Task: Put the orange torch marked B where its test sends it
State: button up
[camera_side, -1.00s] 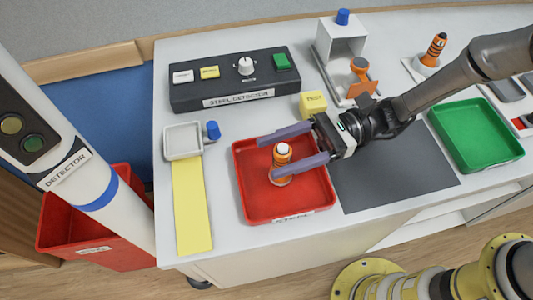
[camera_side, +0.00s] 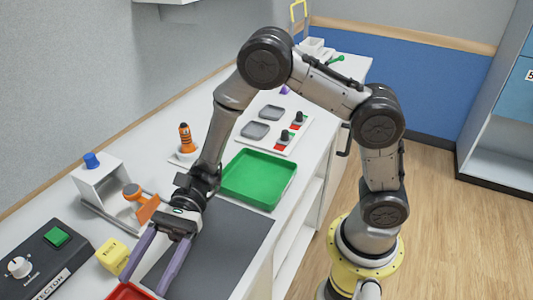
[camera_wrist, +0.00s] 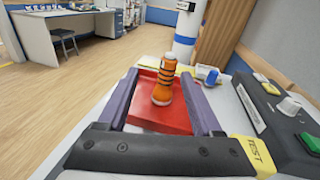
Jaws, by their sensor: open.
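An orange torch with dark bands and a pale top (camera_wrist: 162,88) stands upright in the red tray (camera_wrist: 150,118) in the wrist view. My gripper (camera_wrist: 158,77) is open, with one finger on each side of the torch in that view; I see a gap on both sides. In the side view my gripper (camera_side: 146,282) points down-left over the red tray (camera_side: 124,292), whose corner alone shows; the torch is out of frame there. A second orange banded torch (camera_side: 185,138) stands in a white holder at the back. I cannot read a letter on either torch.
A yellow TEST block (camera_side: 112,256), a white stand (camera_side: 98,180) and an orange part (camera_side: 140,203) are near my gripper. A green tray (camera_side: 260,177) is empty. A dark mat (camera_side: 225,250) is clear.

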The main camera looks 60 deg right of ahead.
jog(key=s+d+r+n+h, duration=0.65)
jog(key=s+d+n, duration=0.25)
jog(key=d, duration=0.2)
jog(key=s+d+n+t+h, duration=0.1)
jog(key=d+n+t+h, duration=0.1)
jog(key=d, duration=0.4)
jog(key=s+d+r+n+t+h, duration=0.1)
jog(key=s+d+n+t+h, duration=0.1)
jog(key=d+t+h, duration=0.2)
jog(key=s+d+r+n+t+h, duration=0.1)
jog(key=s+d+n+t+h, duration=0.1)
jog(key=d, duration=0.8)
jog(key=shift+r+t+h, duration=0.15)
jog(key=shift+t+h, duration=0.45)
jog(key=shift+h, duration=0.65)
